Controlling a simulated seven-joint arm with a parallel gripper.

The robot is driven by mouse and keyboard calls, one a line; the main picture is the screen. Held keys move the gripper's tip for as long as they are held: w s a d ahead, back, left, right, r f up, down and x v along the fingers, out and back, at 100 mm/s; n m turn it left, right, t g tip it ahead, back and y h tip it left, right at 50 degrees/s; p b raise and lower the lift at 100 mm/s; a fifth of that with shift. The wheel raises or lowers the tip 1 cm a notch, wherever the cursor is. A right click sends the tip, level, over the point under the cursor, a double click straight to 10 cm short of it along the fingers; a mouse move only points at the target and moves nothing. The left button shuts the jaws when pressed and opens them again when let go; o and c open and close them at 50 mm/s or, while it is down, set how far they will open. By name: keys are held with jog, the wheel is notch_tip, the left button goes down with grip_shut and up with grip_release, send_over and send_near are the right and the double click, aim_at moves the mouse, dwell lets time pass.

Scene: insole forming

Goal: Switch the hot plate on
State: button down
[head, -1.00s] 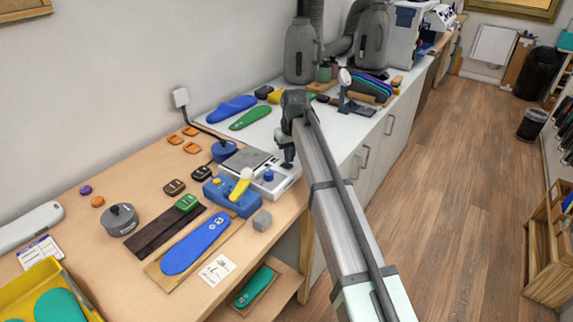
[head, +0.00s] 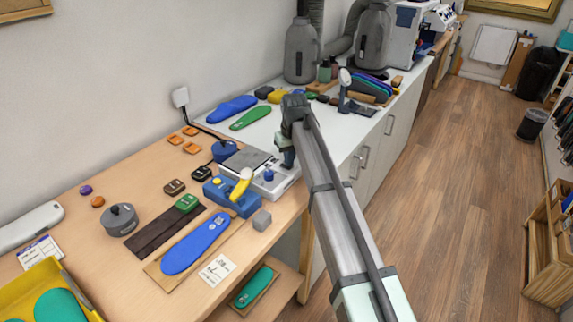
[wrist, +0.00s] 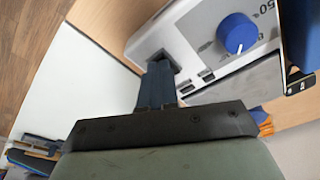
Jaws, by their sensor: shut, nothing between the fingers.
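The hot plate (head: 282,183) is a white box with a grey top plate (head: 247,160), standing at the right edge of the wooden bench. Its front panel (wrist: 220,62) fills the upper right of the wrist view, with a blue knob (wrist: 237,33) beside a printed scale and small dark marks below it. My gripper (head: 288,163) is at the panel's right end. In the wrist view my shut, empty fingers (wrist: 162,66) point at a dark square part at the panel's left end. The tips cover most of this part; I cannot tell whether they touch it.
A blue fixture with a yellow handle (head: 242,186) stands close in front of the hot plate. A blue insole (head: 196,242) lies on a board.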

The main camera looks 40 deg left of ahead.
dwell(0.3)
notch_tip(320, 180, up, 7)
dwell(1.0)
jog(key=shift+f, duration=0.1)
